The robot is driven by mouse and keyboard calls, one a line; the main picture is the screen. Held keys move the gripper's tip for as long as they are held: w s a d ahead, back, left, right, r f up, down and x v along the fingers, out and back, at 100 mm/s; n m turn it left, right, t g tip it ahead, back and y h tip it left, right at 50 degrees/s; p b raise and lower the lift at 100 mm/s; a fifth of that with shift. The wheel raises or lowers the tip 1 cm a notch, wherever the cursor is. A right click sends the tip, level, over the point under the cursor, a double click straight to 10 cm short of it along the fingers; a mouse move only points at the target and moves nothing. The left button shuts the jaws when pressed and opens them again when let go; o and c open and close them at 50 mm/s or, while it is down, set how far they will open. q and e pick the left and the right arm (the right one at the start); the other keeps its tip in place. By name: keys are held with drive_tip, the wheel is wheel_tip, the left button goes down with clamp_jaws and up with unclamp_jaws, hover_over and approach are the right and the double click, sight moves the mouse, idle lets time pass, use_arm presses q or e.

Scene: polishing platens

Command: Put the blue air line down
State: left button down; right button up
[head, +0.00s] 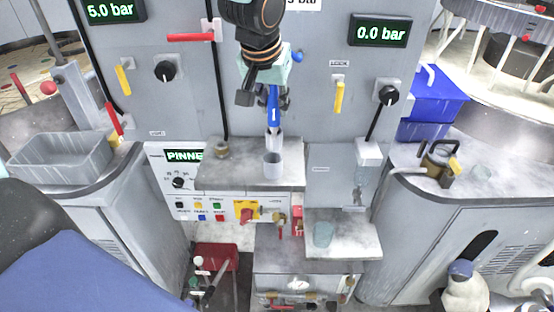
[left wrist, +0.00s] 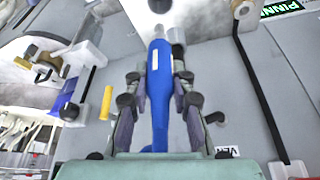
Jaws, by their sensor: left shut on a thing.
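My left gripper (head: 265,98) is in front of the grey panel, at the upper middle of the head view. It is shut on the blue air line (head: 274,104), which hangs nearly upright with its pale tip pointing down. A small grey cup-shaped holder (head: 272,166) stands on the shelf just below the tip. I cannot tell whether the tip touches it. In the left wrist view the blue air line (left wrist: 158,82) lies between the two dark fingers of the left gripper (left wrist: 158,92). My right gripper is not in view.
The grey shelf (head: 230,176) is mostly bare, with a small brass-coloured piece (head: 221,149) at its left. A lower shelf (head: 350,243) holds a translucent cup (head: 323,234). Yellow levers (head: 338,97) and black knobs (head: 388,95) stick out of the panel. A grey bin (head: 60,160) sits at left.

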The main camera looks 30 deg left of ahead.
sight(269, 125)
use_arm(q)
drive_tip(key=f, duration=0.4)
drive_tip(key=shift+s+f, duration=0.35)
drive_tip(key=shift+a+f, duration=0.25)
drive_tip(key=shift+f, duration=0.4)
drive_tip(key=f, duration=0.2)
drive_tip(key=f+b, duration=0.1)
drive_tip(key=shift+w+d+f, duration=0.15)
drive_tip(key=shift+d+f, duration=0.1)
drive_tip(key=shift+d, duration=0.05)
drive_tip(key=shift+a+f, duration=0.1)
drive_tip(key=shift+a, duration=0.15)
drive_tip(key=c, duration=1.6)
unclamp_jaws()
drive_tip(key=shift+f, duration=0.1)
drive_tip(key=o, duration=0.5)
drive_tip(key=shift+d, duration=0.2)
drive_tip(key=shift+c, duration=0.2)
drive_tip(key=shift+a, duration=0.15)
